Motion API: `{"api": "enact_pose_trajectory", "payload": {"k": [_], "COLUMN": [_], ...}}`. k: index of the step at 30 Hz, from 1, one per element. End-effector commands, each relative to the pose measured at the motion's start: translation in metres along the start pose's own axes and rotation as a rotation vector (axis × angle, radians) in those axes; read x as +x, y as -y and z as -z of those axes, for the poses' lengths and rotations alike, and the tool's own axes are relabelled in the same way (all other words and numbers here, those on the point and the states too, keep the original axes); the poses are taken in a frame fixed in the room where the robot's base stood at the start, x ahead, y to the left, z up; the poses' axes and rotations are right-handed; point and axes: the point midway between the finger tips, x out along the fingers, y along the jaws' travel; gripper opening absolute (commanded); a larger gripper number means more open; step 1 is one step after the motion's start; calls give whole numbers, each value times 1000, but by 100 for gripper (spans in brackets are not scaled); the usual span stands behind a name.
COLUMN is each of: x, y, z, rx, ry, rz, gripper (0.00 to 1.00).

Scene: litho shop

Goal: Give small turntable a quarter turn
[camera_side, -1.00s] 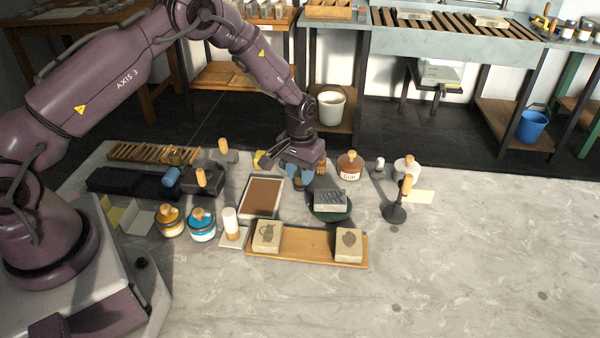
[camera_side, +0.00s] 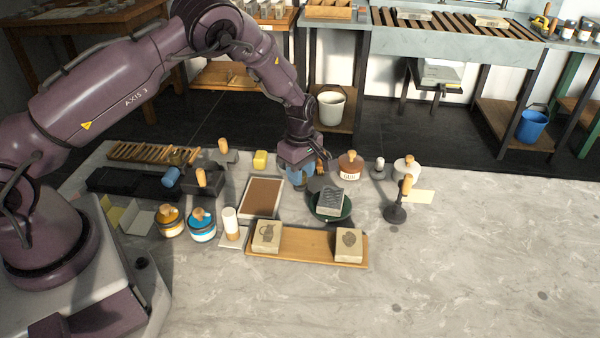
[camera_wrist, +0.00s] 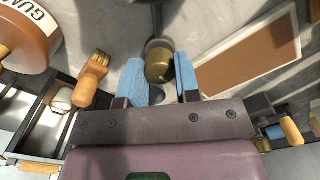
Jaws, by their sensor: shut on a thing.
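The small turntable (camera_side: 347,212) is a dark green disc on the stone bench, right of centre in the side view. A grey carved block (camera_side: 330,199) lies on it, set at an angle. My gripper (camera_side: 304,175) is low over the bench, behind and to the left of the disc. In the wrist view its blue fingers (camera_wrist: 161,78) stand on both sides of a brass knob (camera_wrist: 158,64) on a thin rod, and are shut on it. The rod runs out of the top of that view. The disc is not seen there, and my wrist hides the knob in the side view.
A gum jar (camera_side: 349,167) stands close to the right of my gripper. A brown framed panel (camera_side: 262,198) lies to the left. A wooden tray (camera_side: 308,245) with two pale blocks lies in front of the turntable. The bench's right front is clear.

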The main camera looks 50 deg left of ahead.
Motion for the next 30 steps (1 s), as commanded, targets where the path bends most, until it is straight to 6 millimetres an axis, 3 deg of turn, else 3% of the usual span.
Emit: {"api": "enact_pose_trajectory", "payload": {"k": [2,3,4,14,30], "x": [0,0,0,-2,-40], "y": [0,0,0,0,0], "z": [0,0,0,0,0], "rx": [-82,-73,-71,-67,-66], "ry": [0,1,1,0,1], "rz": [2,1,1,0,0], "gripper": [15,39,45,45,45]}}
